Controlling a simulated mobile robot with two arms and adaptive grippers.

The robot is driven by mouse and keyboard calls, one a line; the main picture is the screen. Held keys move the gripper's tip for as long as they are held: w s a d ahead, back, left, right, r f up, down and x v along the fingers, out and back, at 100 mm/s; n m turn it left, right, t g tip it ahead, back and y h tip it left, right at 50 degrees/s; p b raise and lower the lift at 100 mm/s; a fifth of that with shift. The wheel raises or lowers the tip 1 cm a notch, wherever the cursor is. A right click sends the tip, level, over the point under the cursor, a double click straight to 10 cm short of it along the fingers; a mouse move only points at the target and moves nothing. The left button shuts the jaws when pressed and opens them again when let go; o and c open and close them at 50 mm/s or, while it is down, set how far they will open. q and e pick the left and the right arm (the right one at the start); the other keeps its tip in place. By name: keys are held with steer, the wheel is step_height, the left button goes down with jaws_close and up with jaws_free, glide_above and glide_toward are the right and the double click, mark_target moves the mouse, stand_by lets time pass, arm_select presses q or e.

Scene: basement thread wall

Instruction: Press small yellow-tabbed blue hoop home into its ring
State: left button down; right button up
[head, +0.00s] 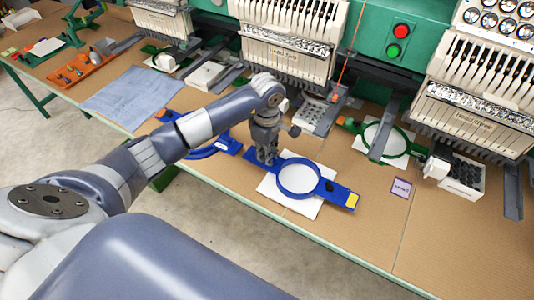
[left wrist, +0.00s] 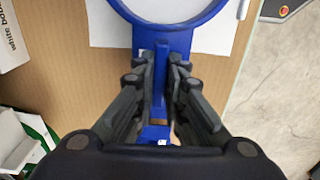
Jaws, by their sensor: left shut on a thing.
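The blue hoop (head: 321,188) with a yellow tab (head: 352,200) at its right end lies over a white sheet (head: 269,189) on the table. White shows inside its round opening. I cannot tell an inner hoop from an outer ring here. My left gripper (head: 266,160) points down at the blue bar on the hoop's left side. In the left wrist view, the left gripper (left wrist: 160,58) is shut on a narrow blue bar, with the blue ring (left wrist: 178,37) just beyond its fingertips. My right gripper is not in view.
Another blue hoop (head: 228,145) lies to the left, partly behind my arm. A green hoop (head: 387,153) lies to the right, below the embroidery machines (head: 482,118). A purple-edged card (head: 401,187) lies near the yellow tab. The brown table (head: 345,240) is clear toward its front edge.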

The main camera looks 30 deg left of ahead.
arm_select(q)
steer(key=shift+s+f+b, duration=0.1)
steer(key=shift+f+b, duration=0.45)
steer(key=shift+b, duration=0.15)
stand_by(1.0)
steer(key=shift+b, duration=0.4)
stand_by(1.1)
steer(key=shift+f+b, duration=0.4)
steer(key=shift+b, duration=0.05)
stand_by(0.4)
steer(key=c, duration=1.6)
jaws_free()
steer(key=shift+r, duration=0.1)
step_height(320, 180, up, 12)
steer(key=shift+f, duration=0.1)
